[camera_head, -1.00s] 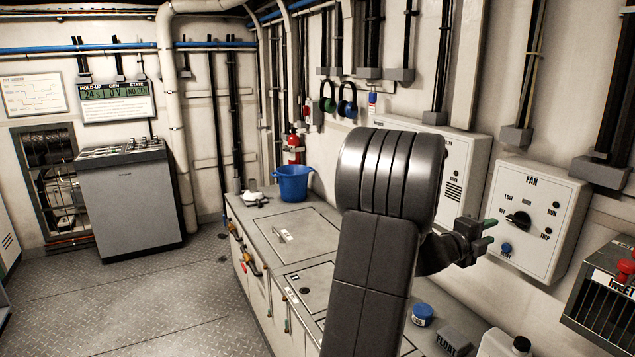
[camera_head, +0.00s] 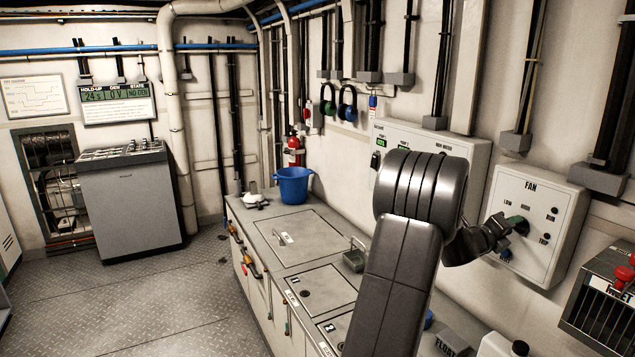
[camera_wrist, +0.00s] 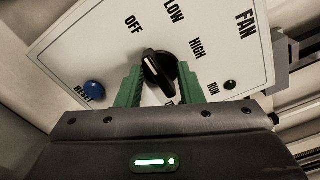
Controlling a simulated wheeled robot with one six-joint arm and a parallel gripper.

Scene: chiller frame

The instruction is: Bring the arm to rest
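My gripper (camera_head: 507,230) is at the front of the white FAN box on the right wall, by its knob. In the wrist view the two green fingers of my gripper (camera_wrist: 161,84) stand apart, one on each side of the black knob (camera_wrist: 159,70). Gaps seem to show between fingers and knob; contact cannot be made out. The knob's white mark points up and left, toward the side between OFF and LOW. The FAN box (camera_head: 539,190) also fills much of the wrist view (camera_wrist: 215,45). In the head view my gripper covers most of the knob.
A blue RESET button (camera_wrist: 94,87) is left of the fingers. A red-buttoned cage box (camera_head: 608,290) is at the right. A worktop (camera_head: 265,222) with a blue bucket (camera_head: 294,186) runs below the arm. A wall cabinet (camera_head: 470,150) is behind the arm. The floor at left is clear.

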